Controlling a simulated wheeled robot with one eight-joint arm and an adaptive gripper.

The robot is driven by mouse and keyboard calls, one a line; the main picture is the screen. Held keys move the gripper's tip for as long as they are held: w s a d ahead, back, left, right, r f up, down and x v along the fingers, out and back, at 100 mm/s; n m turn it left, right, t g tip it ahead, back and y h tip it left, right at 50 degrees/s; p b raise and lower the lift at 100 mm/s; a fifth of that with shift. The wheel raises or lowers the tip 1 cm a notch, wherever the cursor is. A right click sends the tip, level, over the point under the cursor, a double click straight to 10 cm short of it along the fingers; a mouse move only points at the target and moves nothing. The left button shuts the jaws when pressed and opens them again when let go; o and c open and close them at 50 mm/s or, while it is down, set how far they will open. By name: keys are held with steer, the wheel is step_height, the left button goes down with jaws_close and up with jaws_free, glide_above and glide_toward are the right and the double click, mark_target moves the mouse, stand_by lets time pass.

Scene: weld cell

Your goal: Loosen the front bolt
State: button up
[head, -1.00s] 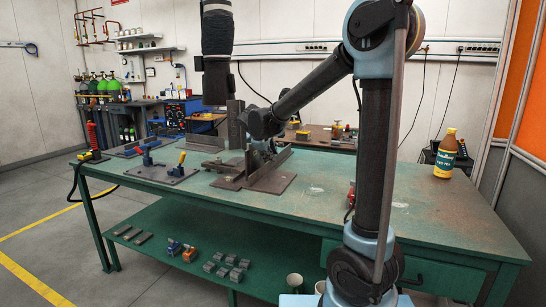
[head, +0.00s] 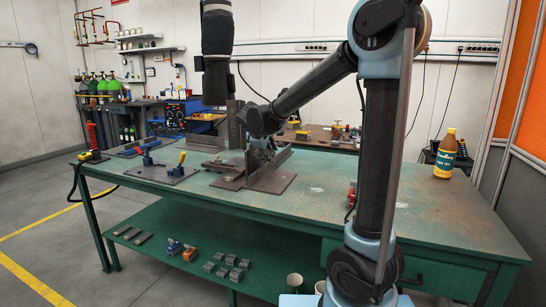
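A brown steel fixture (head: 272,181) with a flat plate and upright angle pieces stands on the green workbench (head: 400,215). My arm reaches over it from the right. My gripper (head: 262,148) is at the fixture, low between the upright pieces, and shows only as a small dark shape. Its fingers are mostly hidden by the wrist and a slanted plate, so I cannot tell whether they are open or shut. The front bolt is too small or hidden to make out.
Clamps with a blue handle (head: 148,154) and a yellow handle (head: 181,160) stand left of the fixture. A yellow-brown bottle (head: 444,156) stands at the right. Small blocks (head: 227,265) lie on the lower shelf. The bench's front right is mostly clear.

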steer(key=shift+v, duration=1.75)
steer(key=shift+w, duration=0.1)
steer(key=shift+c, duration=0.2)
steer(key=g, duration=0.1)
steer(key=w+d+g, duration=0.1)
steer(key=g, duration=0.1)
steer(key=w+r+g, duration=0.1)
steer(key=shift+w+d+m+g+y, duration=0.15)
steer(key=shift+w+m+g+y, duration=0.05)
steer(key=shift+m+g+y, duration=0.1)
steer(key=shift+w+d+r+g, duration=0.1)
steer(key=shift+w+r+g, duration=0.1)
steer(key=shift+r+g, duration=0.15)
steer(key=r+g+y, duration=0.1)
steer(key=r+g, duration=0.1)
steer(key=w+r+g+y, duration=0.1)
steer(key=r+g, duration=0.1)
steer(key=shift+w+r+y, duration=0.15)
steer(key=shift+r+y, duration=0.05)
steer(key=shift+y, duration=0.2)
steer(key=shift+s+f, duration=0.2)
steer(key=shift+f, duration=1.45)
steer(key=shift+s+f, duration=0.15)
steer(key=shift+f, duration=1.45)
steer(key=shift+s+f, duration=0.2)
steer(key=shift+f, duration=1.45)
steer(key=shift+c, duration=0.3)
steer(key=c, duration=0.5)
